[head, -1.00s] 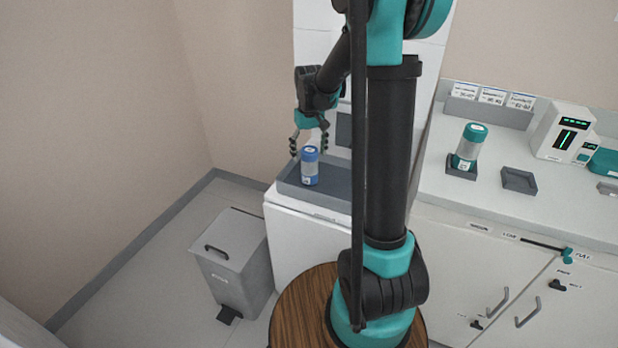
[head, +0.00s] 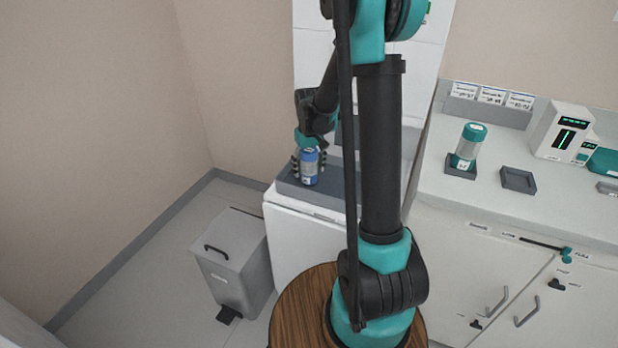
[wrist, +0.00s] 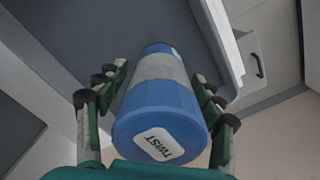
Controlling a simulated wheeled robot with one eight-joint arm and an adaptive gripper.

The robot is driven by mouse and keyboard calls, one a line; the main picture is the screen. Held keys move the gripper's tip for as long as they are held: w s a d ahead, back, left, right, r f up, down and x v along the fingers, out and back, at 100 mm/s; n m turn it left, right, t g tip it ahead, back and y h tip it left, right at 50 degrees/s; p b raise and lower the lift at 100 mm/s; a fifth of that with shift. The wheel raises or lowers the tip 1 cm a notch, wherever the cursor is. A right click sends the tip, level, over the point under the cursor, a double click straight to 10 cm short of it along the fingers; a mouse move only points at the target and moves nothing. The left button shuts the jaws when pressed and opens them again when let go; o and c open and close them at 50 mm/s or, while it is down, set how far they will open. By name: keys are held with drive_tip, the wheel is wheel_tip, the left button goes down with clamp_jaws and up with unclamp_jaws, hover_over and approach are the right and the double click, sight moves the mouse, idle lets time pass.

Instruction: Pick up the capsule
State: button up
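The capsule (head: 309,168) is a blue cylinder with a pale middle band. It stands upright in the grey tray (head: 330,201) on the white cabinet. In the wrist view the capsule (wrist: 160,110) shows its blue end with a white "TWIST" label near the camera. My gripper (head: 309,168) is lowered over it, with a finger on either side. In the wrist view my gripper (wrist: 160,80) looks open around the capsule. A small gap shows at the left finger; the right finger is very close, and contact there is unclear.
A teal-capped capsule (head: 469,144) stands in a holder on the right counter, beside an empty square holder (head: 518,180) and a white device (head: 562,131). A grey bin (head: 236,268) stands on the floor left of the cabinet. The tray's raised rim surrounds the blue capsule.

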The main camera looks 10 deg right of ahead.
drive_tip(key=c, duration=1)
drive_tip(key=shift+r, duration=0.1)
drive_tip(key=shift+c, duration=0.2)
wheel_tip(320, 180, up, 20)
